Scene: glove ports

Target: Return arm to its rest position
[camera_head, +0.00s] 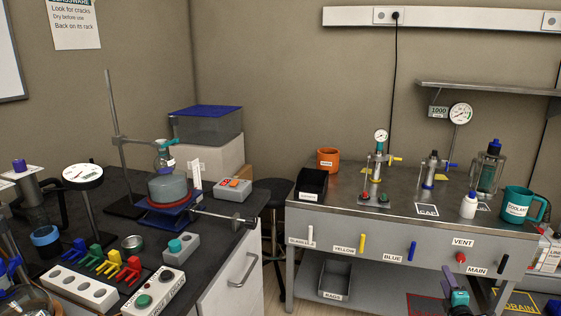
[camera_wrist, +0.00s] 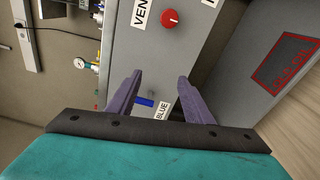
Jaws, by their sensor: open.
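My gripper (camera_wrist: 160,77) shows in the wrist view with two purple fingers spread apart and nothing between them. It is tilted, facing the grey front panel of the metal bench. The blue handle (camera_wrist: 145,102) and its BLUE label show between and beyond the fingers, apart from them as far as I can tell. The red VENT knob (camera_wrist: 170,18) is above. In the head view my gripper (camera_head: 456,296) is low at the right, in front of the bench front, below the red knob (camera_head: 461,257). Its fingertips are hard to make out there.
The metal bench (camera_head: 330,208) holds an orange mug (camera_head: 328,159), a teal mug (camera_head: 518,204) and a white bottle (camera_head: 469,205). Yellow (camera_head: 362,243) and black (camera_head: 502,263) handles stick out from its front. A dark lab bench (camera_head: 215,232) stands left, a stool (camera_head: 273,190) between.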

